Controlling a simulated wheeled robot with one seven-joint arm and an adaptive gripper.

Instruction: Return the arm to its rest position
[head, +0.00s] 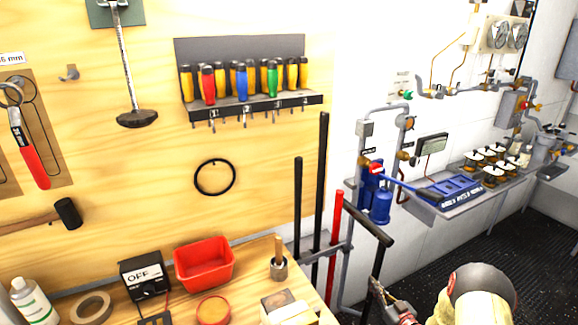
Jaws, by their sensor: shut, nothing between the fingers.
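My gripper (377,287) shows at the bottom right of the head view, partly cut off by the lower edge. Its narrow fingertips are together with nothing between them. My arm (481,290), with a rounded grey joint and cream covers, is beside it on the right. The gripper is to the right of the wooden workbench (322,285), close to the dark lower bars there. The rest of the arm is out of view.
On the bench are a red bin (204,263), an OFF box (146,272), tape (92,307) and a bottle (33,302). Upright bars (322,190) stand at its right end. Dark floor (540,245) is clear at right.

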